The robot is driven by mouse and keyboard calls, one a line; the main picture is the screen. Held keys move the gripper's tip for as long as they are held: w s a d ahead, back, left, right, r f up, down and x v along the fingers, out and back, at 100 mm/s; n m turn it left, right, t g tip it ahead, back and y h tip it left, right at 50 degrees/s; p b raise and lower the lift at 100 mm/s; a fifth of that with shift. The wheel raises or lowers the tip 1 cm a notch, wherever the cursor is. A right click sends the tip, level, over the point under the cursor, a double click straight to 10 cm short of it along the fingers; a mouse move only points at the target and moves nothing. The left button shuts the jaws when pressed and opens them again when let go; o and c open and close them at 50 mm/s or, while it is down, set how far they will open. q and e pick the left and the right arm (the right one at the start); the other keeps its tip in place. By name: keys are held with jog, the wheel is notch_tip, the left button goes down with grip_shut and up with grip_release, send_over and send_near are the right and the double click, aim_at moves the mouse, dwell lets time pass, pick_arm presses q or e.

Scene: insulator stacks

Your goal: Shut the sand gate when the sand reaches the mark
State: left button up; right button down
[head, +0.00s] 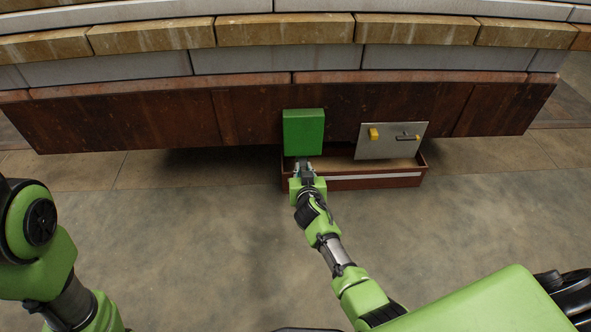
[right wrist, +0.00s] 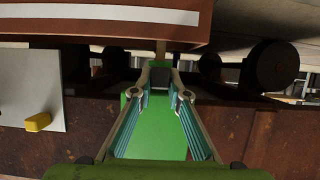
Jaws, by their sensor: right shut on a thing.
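A green block (head: 303,132) stands against the rusty beam, and its face also shows between my fingers in the right wrist view (right wrist: 155,136). My right gripper (head: 304,163) is just below it. In the right wrist view, the right gripper (right wrist: 161,78) is closed on a small dark part near the block's edge; the fingers largely hide it. A reddish-brown box (head: 350,184) sits below the beam, with a pale strip (head: 385,177) along its front. Tan material, seemingly sand, shows inside; its level against the strip is unclear. My left gripper is out of view.
The long rusty beam (head: 160,120) overhangs dark space. The floor (head: 190,230) in front is clear.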

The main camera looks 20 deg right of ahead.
aim_at(303, 142)
jog(key=c, duration=1.9)
grip_release()
jog(key=shift+w, duration=0.1)
notch_tip(303, 142, up, 10)
jog(key=shift+f, duration=0.1)
